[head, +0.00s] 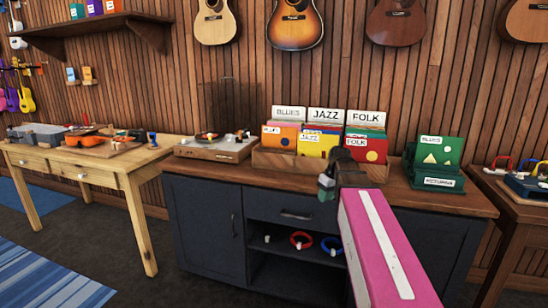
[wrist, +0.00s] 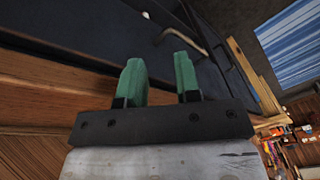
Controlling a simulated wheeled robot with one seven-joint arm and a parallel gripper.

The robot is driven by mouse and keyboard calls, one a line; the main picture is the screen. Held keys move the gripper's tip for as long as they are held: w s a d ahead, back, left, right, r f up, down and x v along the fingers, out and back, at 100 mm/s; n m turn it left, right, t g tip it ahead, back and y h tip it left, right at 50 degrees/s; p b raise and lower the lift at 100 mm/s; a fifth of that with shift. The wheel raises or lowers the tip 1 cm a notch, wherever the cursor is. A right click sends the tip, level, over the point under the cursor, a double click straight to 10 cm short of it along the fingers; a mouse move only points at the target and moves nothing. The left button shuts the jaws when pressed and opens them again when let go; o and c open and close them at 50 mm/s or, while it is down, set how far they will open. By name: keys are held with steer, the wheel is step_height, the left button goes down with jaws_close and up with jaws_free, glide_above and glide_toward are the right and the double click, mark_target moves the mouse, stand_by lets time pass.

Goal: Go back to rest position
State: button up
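My gripper (head: 327,186) is in front of the dark cabinet's top edge in the head view, at the end of my pink arm. In the wrist view, the two green fingers of my gripper (wrist: 160,78) stand apart with nothing between them. Beyond them are the dark cabinet front (wrist: 90,35) and a metal drawer handle (wrist: 186,38). The gripper's contact with the cabinet cannot be told, but it looks free of it.
The dark cabinet (head: 205,225) carries a record player (head: 215,150), a wooden crate (head: 265,160) of records and a green record stand (head: 437,183). A wooden table (head: 100,160) stands left; another table (head: 520,210) stands right. Open floor (head: 100,235) lies at left front.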

steer(key=s+f+m+h, duration=0.1)
steer(key=s+f+m, duration=0.2)
steer(key=s+f, duration=0.4)
steer(key=s+a+f+m+h, duration=0.1)
steer(key=s+f+m, duration=0.2)
steer(key=s+f, duration=0.5)
step_height(320, 180, down, 8)
steer(key=shift+s+a+r+m+g, duration=0.1)
steer(key=shift+s+a+m+g, duration=0.2)
steer(key=shift+g, duration=0.1)
